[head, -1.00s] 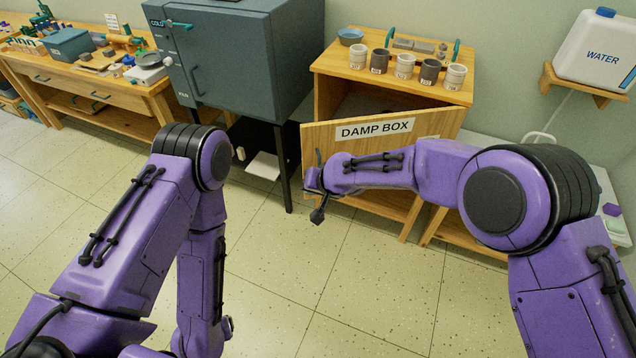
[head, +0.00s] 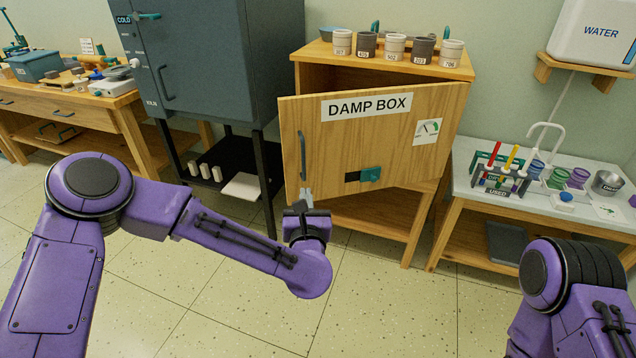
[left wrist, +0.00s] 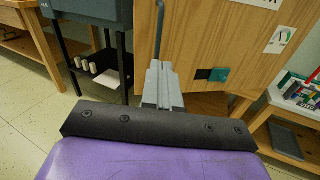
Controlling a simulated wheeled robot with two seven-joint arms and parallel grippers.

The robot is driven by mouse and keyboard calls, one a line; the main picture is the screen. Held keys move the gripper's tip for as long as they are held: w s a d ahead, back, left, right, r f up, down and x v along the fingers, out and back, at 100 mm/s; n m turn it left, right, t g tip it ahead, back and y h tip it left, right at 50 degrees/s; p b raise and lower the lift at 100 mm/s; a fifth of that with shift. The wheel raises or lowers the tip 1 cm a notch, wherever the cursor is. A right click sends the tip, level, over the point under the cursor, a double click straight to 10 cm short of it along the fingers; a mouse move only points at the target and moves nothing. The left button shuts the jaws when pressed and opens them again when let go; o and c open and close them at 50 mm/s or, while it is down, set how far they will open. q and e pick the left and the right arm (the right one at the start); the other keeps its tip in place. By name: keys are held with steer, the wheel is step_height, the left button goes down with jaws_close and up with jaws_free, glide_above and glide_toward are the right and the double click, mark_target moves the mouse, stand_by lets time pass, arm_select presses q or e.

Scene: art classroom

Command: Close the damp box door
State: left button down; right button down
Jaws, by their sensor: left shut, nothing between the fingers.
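The damp box door (head: 370,140) is wooden, labelled DAMP BOX, and stands swung open toward me, hinged on its right side. It has a dark vertical handle (head: 302,155) near its left edge and a teal latch (head: 370,174) low on its face. The damp box cabinet (head: 385,72) shows behind and above the door. My left gripper (head: 306,196) is shut and empty just below the handle, in front of the door's lower left corner. In the left wrist view the shut fingers (left wrist: 159,68) point toward the door (left wrist: 225,45). Contact with the door cannot be told. My right gripper is out of view.
Several cups (head: 395,46) stand on the cabinet top. A dark kiln-like cabinet (head: 225,60) on a stand is at the left. A sink table (head: 540,200) with brushes and jars is at the right. The floor (head: 400,310) in front is clear.

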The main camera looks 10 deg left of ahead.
arm_select(q)
steer(key=p, duration=0.2)
glide_toward(303, 158)
steer(key=shift+n, duration=0.4)
steer(key=x, duration=0.6)
steer(key=shift+w+a, duration=0.1)
steer(key=shift+w, duration=0.3)
steer(key=shift+a, duration=0.1)
